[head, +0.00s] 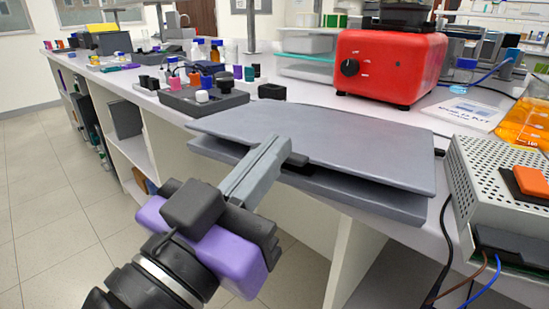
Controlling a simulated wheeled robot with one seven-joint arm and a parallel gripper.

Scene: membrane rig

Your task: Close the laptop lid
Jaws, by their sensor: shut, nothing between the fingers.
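The grey laptop lies on the bench near its front edge. Its lid (330,143) is tilted low over the base (345,191), with a narrow dark gap between them that is widest along the front. My gripper (290,157) is shut and empty, reaching in from the lower left. Its fingertips are at the front edge of the lid, overlapping it in the picture. I cannot tell whether they touch the lid. The keyboard is hidden under the lid.
A red device (388,68) stands behind the laptop. A perforated metal box (500,185) and a flask of orange liquid (526,120) are at the right. A dark tray (205,103) with small bottles is at the left. Floor space is open at left.

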